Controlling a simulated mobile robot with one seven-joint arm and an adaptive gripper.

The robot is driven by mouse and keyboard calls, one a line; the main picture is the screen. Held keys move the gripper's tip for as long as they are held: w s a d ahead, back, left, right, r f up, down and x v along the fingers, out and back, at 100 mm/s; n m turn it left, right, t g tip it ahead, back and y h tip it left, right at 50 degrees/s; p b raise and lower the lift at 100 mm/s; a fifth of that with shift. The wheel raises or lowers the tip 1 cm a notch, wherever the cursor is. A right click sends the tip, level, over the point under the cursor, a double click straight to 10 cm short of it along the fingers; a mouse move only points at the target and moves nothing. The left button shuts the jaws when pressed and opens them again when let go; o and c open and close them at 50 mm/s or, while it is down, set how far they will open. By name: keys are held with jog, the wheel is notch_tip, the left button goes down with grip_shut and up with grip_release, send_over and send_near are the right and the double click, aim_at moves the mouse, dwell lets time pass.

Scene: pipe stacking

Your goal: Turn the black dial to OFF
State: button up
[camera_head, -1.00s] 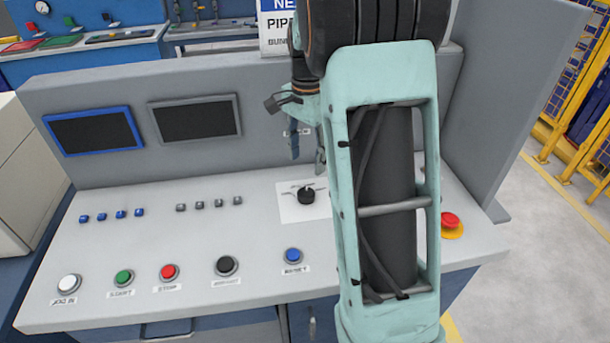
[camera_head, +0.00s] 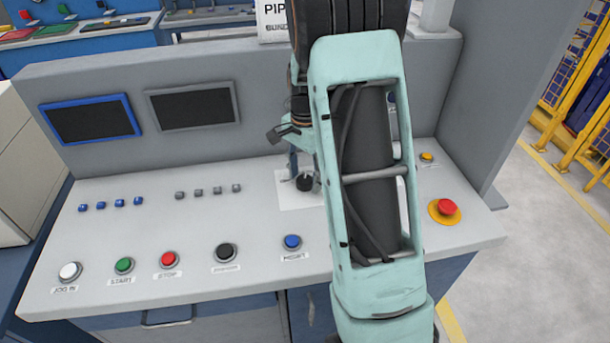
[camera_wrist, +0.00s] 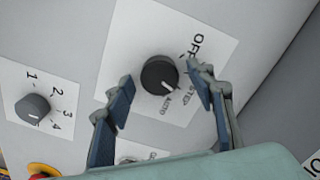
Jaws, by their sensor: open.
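The black dial (camera_head: 305,182) sits on a white label plate (camera_head: 289,202) on the sloping console. In the wrist view the black dial (camera_wrist: 159,75) shows a white pointer line toward the AUTO mark. The words OFF, STEP and AUTO stand around it, with OFF above and to its right. My gripper (camera_wrist: 156,88) is open, its two fingers on either side of the dial in that view. In the head view, a finger of my gripper (camera_head: 293,168) shows just left of the dial; my arm hides the rest. I cannot tell whether the fingers touch the dial.
A grey numbered dial (camera_wrist: 33,108) is beside the plate in the wrist view. A red emergency button (camera_head: 447,207) is right of my arm. A blue button (camera_head: 292,242), a black button (camera_head: 226,252) and others line the console front. Two dark screens (camera_head: 193,107) are behind.

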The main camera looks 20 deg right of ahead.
jog(key=c, duration=1.2)
jog(key=shift+o, duration=0.2)
jog(key=shift+n, duration=0.3)
jog(key=n, duration=0.3)
jog(key=shift+b, duration=0.4)
jog(key=n, duration=0.8)
jog(key=shift+n+b, duration=0.3)
jog(key=shift+n, duration=1.7)
jog(key=shift+w+a+n, duration=0.1)
jog(key=shift+n, duration=0.2)
jog(key=o, duration=1.2)
jog(key=shift+c, duration=0.2)
